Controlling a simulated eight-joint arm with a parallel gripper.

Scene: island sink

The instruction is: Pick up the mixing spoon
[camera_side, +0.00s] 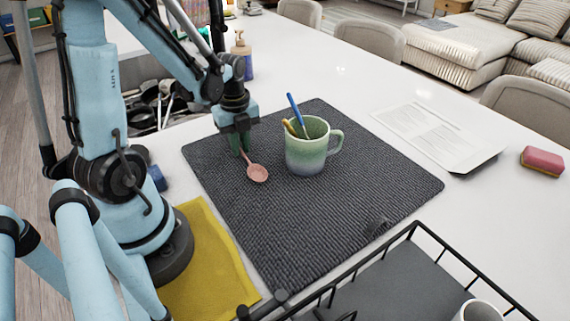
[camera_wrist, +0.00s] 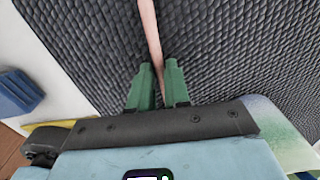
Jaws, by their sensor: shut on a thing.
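The mixing spoon is pink, and its bowl (camera_side: 257,173) rests on or just above the dark mat (camera_side: 330,220) in the side view. Its handle (camera_wrist: 150,35) runs up to my gripper. My gripper (camera_side: 243,148) points down at the mat's left part, its green fingers shut on the handle. In the wrist view the handle enters between the two fingertips (camera_wrist: 159,68). The part of the handle inside the fingers is hidden. I cannot tell whether the spoon is clear of the mat.
A green mug (camera_side: 306,157) with a blue-handled utensil stands right of my gripper. A yellow cloth (camera_side: 208,275) and black rack (camera_side: 400,285) lie in front. A sink with utensils (camera_side: 150,105) is behind left. Papers (camera_side: 425,130) and a pink sponge (camera_side: 542,161) lie right.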

